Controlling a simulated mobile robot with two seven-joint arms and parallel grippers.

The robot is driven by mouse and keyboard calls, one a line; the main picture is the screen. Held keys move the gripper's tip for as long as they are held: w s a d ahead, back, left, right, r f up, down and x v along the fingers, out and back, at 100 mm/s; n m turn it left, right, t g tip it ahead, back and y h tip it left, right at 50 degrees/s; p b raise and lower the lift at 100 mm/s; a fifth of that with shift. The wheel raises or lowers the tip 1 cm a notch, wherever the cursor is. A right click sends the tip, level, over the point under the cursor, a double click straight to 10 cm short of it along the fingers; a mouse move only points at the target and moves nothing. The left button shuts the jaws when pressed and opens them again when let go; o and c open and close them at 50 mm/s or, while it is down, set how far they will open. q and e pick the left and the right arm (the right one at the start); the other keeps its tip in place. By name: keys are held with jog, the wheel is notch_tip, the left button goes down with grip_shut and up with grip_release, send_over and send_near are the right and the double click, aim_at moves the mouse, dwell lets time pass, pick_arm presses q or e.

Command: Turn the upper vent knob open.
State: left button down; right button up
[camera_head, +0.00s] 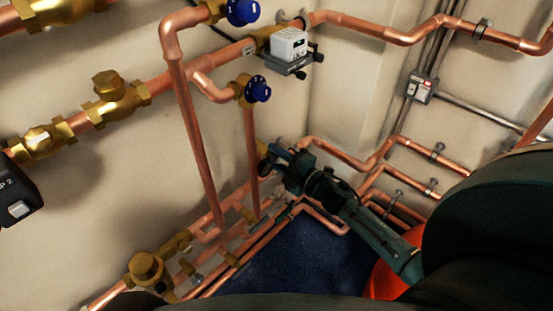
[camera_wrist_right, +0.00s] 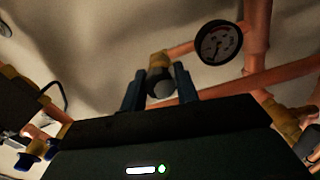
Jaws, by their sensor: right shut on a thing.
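My right gripper (camera_head: 276,153) reaches in from the lower right in the head view, down at the corner pipework. In the right wrist view its two fingers (camera_wrist_right: 159,90) stand on either side of a dark grey round knob (camera_wrist_right: 160,86) on a brass fitting (camera_wrist_right: 158,62), shut on it. The knob's turn angle cannot be read. In the head view the gripper hides most of this knob, and a brass part (camera_head: 262,147) shows beside the fingers. My left gripper is not in view.
Two blue knobs (camera_head: 257,90) (camera_head: 242,11) sit on valves above the gripper. A dial gauge (camera_wrist_right: 218,43) is close right of the fingers in the wrist view. Copper pipes (camera_head: 195,140) run along the walls. A grey-white meter (camera_head: 289,45) hangs near the corner.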

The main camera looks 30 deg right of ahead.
jog(key=n+b, duration=0.1)
jog(key=n, duration=0.2)
jog(key=shift+f, duration=0.1)
jog(key=shift+n+b, duration=0.35)
jog(key=shift+n, duration=0.95)
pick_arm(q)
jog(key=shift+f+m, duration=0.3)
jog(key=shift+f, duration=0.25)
pick_arm(e)
jog(key=o, duration=1)
jog(key=shift+c, duration=0.2)
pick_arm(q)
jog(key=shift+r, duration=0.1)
